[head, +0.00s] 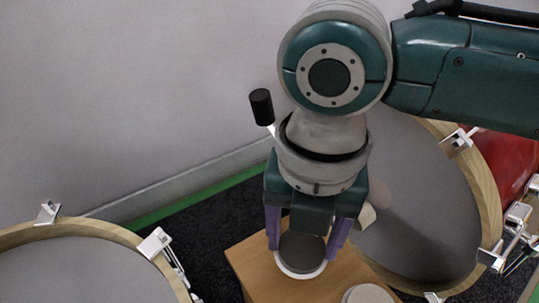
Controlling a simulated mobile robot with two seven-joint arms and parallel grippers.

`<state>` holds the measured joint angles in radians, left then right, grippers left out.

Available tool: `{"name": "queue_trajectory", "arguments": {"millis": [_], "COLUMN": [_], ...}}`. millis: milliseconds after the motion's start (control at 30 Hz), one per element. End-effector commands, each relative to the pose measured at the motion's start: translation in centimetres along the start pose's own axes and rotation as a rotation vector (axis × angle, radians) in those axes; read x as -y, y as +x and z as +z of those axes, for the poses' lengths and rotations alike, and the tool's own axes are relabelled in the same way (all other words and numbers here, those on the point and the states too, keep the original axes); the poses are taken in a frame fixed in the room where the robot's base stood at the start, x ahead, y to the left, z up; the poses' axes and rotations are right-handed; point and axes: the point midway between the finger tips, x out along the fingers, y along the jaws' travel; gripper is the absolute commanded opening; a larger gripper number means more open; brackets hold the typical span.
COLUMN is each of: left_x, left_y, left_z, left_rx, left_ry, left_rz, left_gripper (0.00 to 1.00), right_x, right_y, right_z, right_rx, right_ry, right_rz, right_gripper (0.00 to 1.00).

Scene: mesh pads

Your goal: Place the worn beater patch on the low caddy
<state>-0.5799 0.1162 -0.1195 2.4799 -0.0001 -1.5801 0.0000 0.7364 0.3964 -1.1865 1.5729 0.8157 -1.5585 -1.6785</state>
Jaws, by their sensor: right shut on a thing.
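My right gripper (302,249) comes down from the upper right with its purple fingers on either side of a round dark-grey disc with a white rim. It is shut on this disc, which I take to be the worn beater patch (302,250). The disc is over the top of a light wooden box (250,259); I cannot tell whether it touches that top. I cannot tell whether this box is the low caddy. My left gripper is not in view.
A second pale disc (367,295) lies at the box's front right, cut by the frame. A drum (80,272) stands at the lower left and a larger drum (420,220) at the right, both with metal clamps. A black cylinder (261,107) shows beside my wrist. Dark carpet lies between.

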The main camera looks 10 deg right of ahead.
Motion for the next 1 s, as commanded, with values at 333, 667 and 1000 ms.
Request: {"name": "queue_trajectory", "arguments": {"millis": [333, 667, 1000], "left_x": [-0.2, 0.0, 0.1], "left_y": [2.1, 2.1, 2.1], "left_z": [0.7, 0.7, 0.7], "left_rx": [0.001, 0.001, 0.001], "left_ry": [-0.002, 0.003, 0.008], "left_rz": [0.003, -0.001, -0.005], "left_gripper": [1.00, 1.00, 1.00], "right_x": [0.0, 0.0, 0.0], "right_y": [2.8, 3.1, 3.1], "right_z": [0.0, 0.0, 0.0], "right_rx": [-0.001, -0.001, -0.001], "right_ry": [0.000, 0.000, 0.000], "right_rz": [0.000, 0.000, -0.001], "right_gripper": [0.16, 0.83, 0.99]}}
